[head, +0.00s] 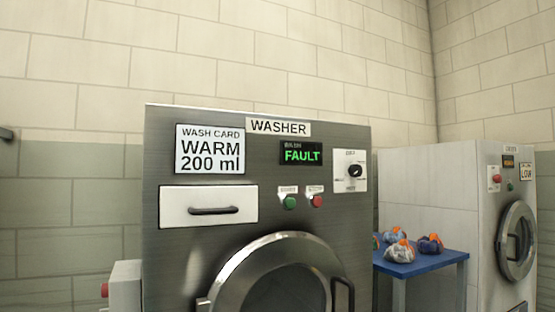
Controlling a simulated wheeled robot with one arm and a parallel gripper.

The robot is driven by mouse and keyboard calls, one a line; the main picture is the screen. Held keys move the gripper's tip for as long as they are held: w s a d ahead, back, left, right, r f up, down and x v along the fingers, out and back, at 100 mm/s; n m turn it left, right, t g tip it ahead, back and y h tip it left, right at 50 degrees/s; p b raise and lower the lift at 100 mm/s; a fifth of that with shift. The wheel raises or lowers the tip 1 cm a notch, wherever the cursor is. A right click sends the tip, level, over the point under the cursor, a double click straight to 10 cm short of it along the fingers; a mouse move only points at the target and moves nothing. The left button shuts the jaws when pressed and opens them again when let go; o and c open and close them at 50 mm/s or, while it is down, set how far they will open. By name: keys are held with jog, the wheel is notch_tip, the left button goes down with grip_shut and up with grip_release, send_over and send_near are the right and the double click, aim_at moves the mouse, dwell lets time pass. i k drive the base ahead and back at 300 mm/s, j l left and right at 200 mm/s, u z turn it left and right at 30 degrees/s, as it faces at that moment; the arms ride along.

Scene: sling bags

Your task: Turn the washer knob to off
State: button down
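The washer (200,260) is a grey metal machine in the middle of the head view, facing me. Its knob (355,171) is small, round and black, on a white plate (340,184) at the upper right of its front. The plate has lettering above and below the knob; the upper word appears to be OFF and the lower one is too small to read surely. A light mark shows on the knob, but its exact setting is unclear. A display (301,154) left of the knob reads FAULT in green. My gripper is not in view.
A green button (290,203) and a red button (316,201) sit below the display. A drawer (176,205) and round door (236,270) are on the front. A blue table (420,262) with tied bags (398,252) and a white machine (455,180) stand at right.

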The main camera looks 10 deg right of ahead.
aim_at(355, 171)
jog(key=i+j+z, duration=0.15)
jog(key=j+z, duration=0.15)
jog(key=i+j+z, duration=0.15)
jog(key=j+z, duration=0.45)
jog(key=i, duration=0.05)
